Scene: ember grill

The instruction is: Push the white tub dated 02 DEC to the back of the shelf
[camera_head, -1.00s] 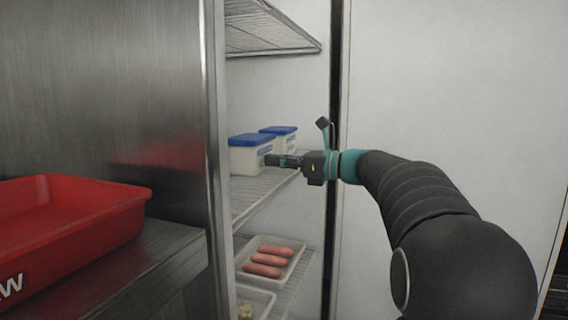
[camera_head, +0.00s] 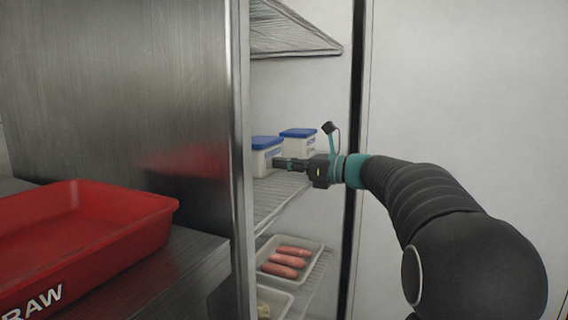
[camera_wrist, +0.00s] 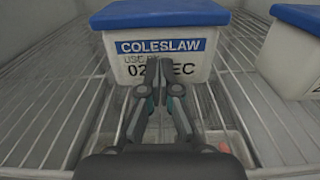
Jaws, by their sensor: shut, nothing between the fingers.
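The white tub (camera_wrist: 190,68) with a blue lid stands upright on the wire shelf. Its label reads COLESLAW and a date, partly covered by my fingers, that shows 02 and EC. In the head view this tub (camera_head: 262,162) is the left one, partly hidden by the fridge's edge. My gripper (camera_wrist: 158,72) is shut and empty, with its fingertips at the tub's front face; whether they touch cannot be told for sure. In the head view my gripper (camera_head: 278,163) reaches in from the right at tub height.
A second blue-lidded white tub (camera_head: 299,140) stands to the right; it also shows in the wrist view (camera_wrist: 295,50). Below, a tray (camera_head: 266,264) holds sausages. Another wire shelf (camera_head: 290,32) is above. A red RAW bin (camera_head: 100,235) stands outside, left.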

